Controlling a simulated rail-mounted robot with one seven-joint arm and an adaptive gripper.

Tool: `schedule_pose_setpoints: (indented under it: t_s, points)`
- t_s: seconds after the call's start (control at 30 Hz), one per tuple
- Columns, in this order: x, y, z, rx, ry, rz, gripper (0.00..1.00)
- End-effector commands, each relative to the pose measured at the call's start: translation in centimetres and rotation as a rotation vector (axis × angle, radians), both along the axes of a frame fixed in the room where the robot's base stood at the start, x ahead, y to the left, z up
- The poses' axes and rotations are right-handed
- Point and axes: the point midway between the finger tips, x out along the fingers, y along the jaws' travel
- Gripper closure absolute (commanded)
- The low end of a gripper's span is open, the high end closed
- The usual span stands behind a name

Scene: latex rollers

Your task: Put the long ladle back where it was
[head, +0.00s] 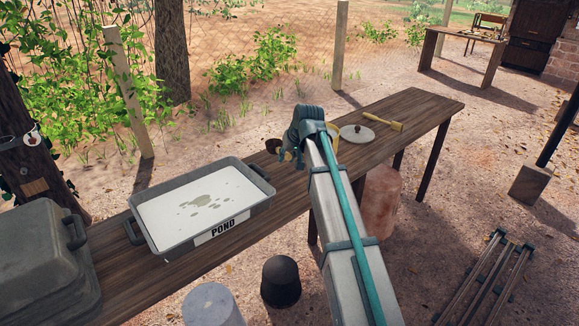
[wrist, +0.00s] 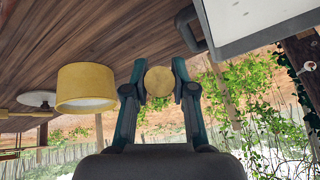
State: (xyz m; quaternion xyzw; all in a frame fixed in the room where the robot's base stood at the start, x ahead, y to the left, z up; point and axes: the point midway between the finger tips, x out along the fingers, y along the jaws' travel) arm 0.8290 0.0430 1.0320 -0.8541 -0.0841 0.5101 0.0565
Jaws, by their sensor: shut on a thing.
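My gripper (head: 291,154) is over the long wooden table, to the right of the POND tray. In the wrist view its two fingers (wrist: 159,90) close on either side of a round tan wooden piece (wrist: 159,82). This looks like one end of the long ladle, seen end-on; the rest of its length is hidden. A small brown cup-like shape (head: 273,146) shows just left of my gripper in the head view; I cannot tell whether it belongs to the held piece.
The grey tray (head: 253,213) with white liquid stands left on the table (head: 425,107). A yellow pot (head: 333,133), a pale lid (head: 357,134) and a yellow utensil (head: 397,126) are to the right. A grey lidded box (head: 45,265) is at far left.

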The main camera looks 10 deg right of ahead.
Motion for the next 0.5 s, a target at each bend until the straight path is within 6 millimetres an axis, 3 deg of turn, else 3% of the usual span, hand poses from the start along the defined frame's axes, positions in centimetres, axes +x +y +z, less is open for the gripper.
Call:
schedule_pose_setpoints:
  t_s: [0.03,0.2,0.5]
  points:
    - [1.3,-0.5,-0.5,0.000,0.003,-0.002,1.00]
    - [3.2,-1.2,-3.4,-0.001,0.002,0.000,1.00]
    - [4.6,-1.7,-5.4,0.000,0.000,0.000,1.00]
